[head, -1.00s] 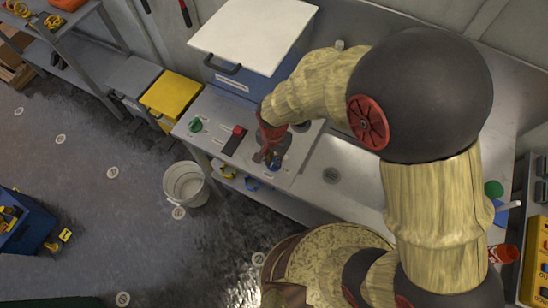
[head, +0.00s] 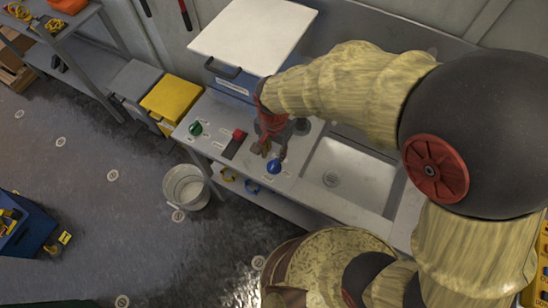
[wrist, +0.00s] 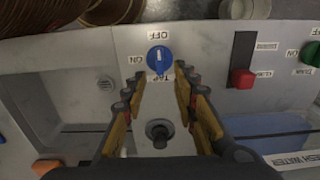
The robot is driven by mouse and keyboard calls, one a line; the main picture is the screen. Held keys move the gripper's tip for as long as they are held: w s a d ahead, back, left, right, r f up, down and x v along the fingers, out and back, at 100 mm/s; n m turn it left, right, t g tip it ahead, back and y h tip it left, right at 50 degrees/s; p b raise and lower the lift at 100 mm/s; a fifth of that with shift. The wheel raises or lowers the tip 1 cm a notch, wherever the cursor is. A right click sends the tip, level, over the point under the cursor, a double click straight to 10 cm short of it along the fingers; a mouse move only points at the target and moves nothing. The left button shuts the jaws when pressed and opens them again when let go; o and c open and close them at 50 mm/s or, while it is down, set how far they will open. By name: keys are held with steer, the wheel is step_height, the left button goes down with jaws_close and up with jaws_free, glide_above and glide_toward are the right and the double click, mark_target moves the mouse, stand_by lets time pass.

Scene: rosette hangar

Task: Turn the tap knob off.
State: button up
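The blue tap knob (head: 274,166) is on the steel counter, left of the sink. In the wrist view the blue knob (wrist: 158,58) lies just beyond my fingertips, with OFF printed above it, ON to its left and TAP below it. Its raised grip runs roughly up and down in that view; which end is the pointer is unclear. My gripper (wrist: 156,88) is open, with its fingers apart and nothing between them. In the head view my gripper (head: 270,148) is just behind the knob, apart from it as far as I can tell.
A red slider (wrist: 243,78) and a green knob (wrist: 311,53) are nearby on the panel. A dark round fitting (wrist: 159,131) shows between my fingers. The sink (head: 345,178) is right of the knob; a white bucket (head: 187,187) stands on the floor.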

steer(key=shift+r, duration=2.3)
steer(key=s+d+r+n+t+b, duration=0.1)
steer(key=s+d+r, duration=0.3)
steer(key=d+r, duration=0.4)
steer(key=s+d+r+n+t+b, duration=0.2)
steer(key=d+r, duration=0.6)
steer(key=d, duration=0.6)
steer(key=s+n+t, duration=0.1)
steer(key=t, duration=0.1)
steer(key=shift+s+d+r+n+t, duration=0.3)
steer(key=shift+s+d, duration=0.05)
steer(key=shift+s, duration=0.05)
